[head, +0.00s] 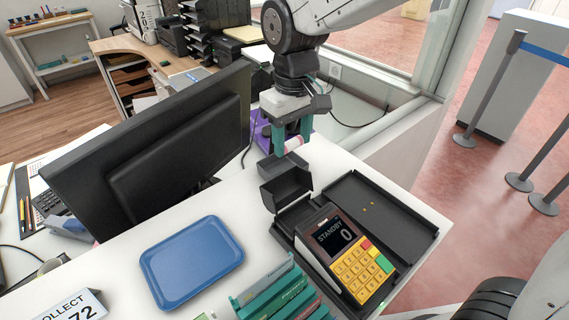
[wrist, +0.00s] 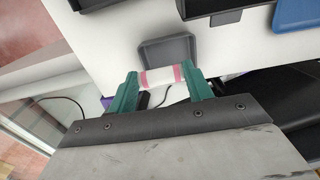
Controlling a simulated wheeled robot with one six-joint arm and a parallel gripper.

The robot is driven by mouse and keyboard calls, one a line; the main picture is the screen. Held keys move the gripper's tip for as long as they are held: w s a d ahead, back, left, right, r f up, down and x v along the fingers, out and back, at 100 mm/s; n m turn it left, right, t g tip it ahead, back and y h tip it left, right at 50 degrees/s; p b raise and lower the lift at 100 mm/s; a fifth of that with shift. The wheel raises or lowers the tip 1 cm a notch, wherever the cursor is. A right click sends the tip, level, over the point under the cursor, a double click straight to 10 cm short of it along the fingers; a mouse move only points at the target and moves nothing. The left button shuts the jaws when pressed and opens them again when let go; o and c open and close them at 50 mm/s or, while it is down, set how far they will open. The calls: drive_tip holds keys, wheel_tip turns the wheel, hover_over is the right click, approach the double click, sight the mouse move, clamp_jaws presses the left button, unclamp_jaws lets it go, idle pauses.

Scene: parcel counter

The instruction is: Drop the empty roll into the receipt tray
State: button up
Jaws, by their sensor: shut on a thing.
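My gripper (head: 291,146) has its teal fingers shut on the roll (head: 295,143), a short white cylinder with pink bands. In the wrist view the roll (wrist: 162,76) lies crosswise between the fingertips. It hangs above the white counter. A small dark open tray (head: 286,187) stands on the counter just below and in front of the roll in the head view. The same dark tray (wrist: 168,49) shows just beyond the roll in the wrist view. The roll appears apart from it. No label shows which tray is the receipt tray.
A blue tray (head: 192,262) lies flat on the counter. A yellow-keyed terminal (head: 347,252) sits in a black holder at front right. A large black monitor (head: 150,150) stands left of my gripper. A purple item (head: 261,131) is behind it. Bare counter surrounds the dark tray's left side.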

drive_tip(key=shift+f, duration=2)
drive_tip(key=o, duration=1)
drive_tip(key=shift+s, duration=0.1)
wheel_tip(320, 180, up, 8)
drive_tip(key=shift+f, duration=0.25)
drive_tip(key=shift+r, duration=0.2)
